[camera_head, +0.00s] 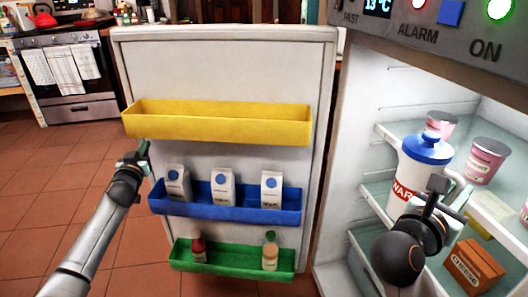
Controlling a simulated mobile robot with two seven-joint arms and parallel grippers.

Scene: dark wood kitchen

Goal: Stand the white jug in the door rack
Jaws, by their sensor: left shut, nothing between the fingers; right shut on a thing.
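The white jug (406,183) with a blue lid and red lettering is in front of the open fridge's shelves at the right. My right gripper (437,190) is shut on it, and the gripper and wrist hide its right and lower parts. The jug looks upright. The door rack is on the open fridge door and has a yellow bin (222,128) at the top, empty as far as I see, a blue bin (250,212) with three white cartons, and a green bin (230,265) with two bottles. My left gripper (146,158) is shut and empty by the door's left edge.
Pink tubs (487,160) stand on the fridge shelf behind the jug. An orange box (474,266) sits lower right. The control panel (440,40) overhangs the fridge opening. An oven (68,78) stands far left; the tiled floor (60,180) at left is clear.

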